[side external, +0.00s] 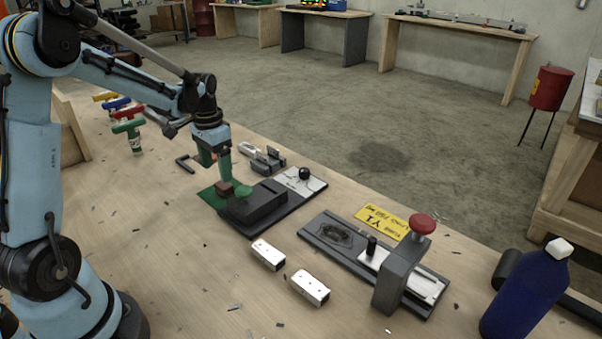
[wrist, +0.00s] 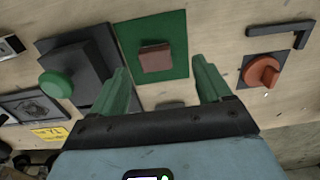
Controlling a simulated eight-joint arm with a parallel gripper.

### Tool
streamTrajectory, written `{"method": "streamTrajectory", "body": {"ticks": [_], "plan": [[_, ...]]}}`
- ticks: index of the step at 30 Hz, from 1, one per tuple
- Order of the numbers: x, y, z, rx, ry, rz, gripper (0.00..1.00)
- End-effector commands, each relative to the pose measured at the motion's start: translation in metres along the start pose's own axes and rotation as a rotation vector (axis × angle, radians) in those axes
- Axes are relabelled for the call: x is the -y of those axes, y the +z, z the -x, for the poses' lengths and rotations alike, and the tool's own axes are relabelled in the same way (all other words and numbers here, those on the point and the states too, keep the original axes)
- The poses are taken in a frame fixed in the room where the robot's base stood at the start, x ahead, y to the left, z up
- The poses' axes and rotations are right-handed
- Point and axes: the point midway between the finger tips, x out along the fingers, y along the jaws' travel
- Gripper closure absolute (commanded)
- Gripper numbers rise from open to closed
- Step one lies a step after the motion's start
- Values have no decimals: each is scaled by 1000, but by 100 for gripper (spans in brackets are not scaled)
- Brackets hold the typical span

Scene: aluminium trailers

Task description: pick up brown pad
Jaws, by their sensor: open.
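The brown pad (wrist: 155,57) is a small square block lying on a green square mat (wrist: 177,28) in the wrist view. In the side view the pad (side external: 225,188) shows just below my gripper, with part of the mat (side external: 208,197) to its left. My gripper (wrist: 160,76) is open and empty, with green fingers. In the wrist view the pad appears between the fingers and slightly beyond their tips. In the side view my gripper (side external: 217,172) points down above the pad, and one finger hides part of the area behind it. The exact height gap is unclear.
A dark fixture (side external: 265,204) with a green knob (side external: 243,190) stands close beside the mat. An orange knob (wrist: 263,72) and a black L-shaped key (wrist: 285,35) lie on the other side. Two metal blocks (side external: 268,255), a red-button press (side external: 398,270) and a blue bottle (side external: 525,295) stand farther right.

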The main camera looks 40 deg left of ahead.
Motion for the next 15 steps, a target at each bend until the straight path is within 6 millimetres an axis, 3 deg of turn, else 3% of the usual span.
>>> {"method": "streamTrajectory", "body": {"ticks": [9, 15], "plan": [[-7, -7, -39, 0, 0, 0, 22], [-7, -7, -52, -1, 0, 0, 22]]}}
